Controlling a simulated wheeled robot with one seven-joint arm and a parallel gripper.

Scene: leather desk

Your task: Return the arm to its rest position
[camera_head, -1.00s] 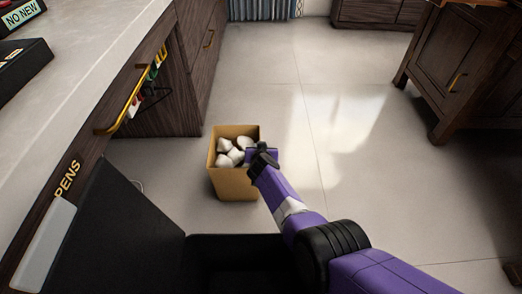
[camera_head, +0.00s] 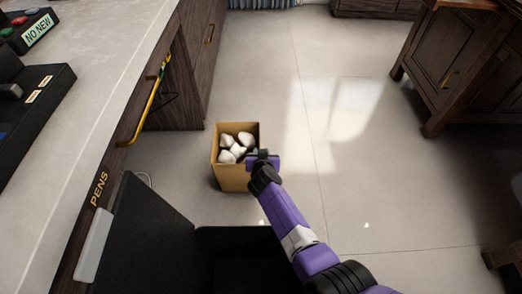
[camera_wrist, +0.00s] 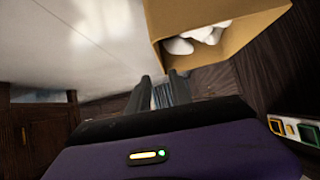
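My arm is purple with black joints and reaches forward from the bottom right of the head view. My gripper (camera_head: 262,158) appears at the right edge of a tan open-topped box (camera_head: 232,178); whether it touches the box is unclear. In the wrist view, the two grey fingers of my gripper (camera_wrist: 159,80) stand a little apart, with nothing visible held between them. The tan box also shows above and right of the fingers in the wrist view (camera_wrist: 238,35). White lumps (camera_head: 236,142) lie in the box.
A grey-topped desk (camera_head: 115,70) with a gold-handled front (camera_head: 150,105) runs along the left. A black open container (camera_head: 240,262) is directly in front of me. A dark wooden cabinet (camera_head: 460,75) stands at the right. The pale floor (camera_head: 345,180) between is clear.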

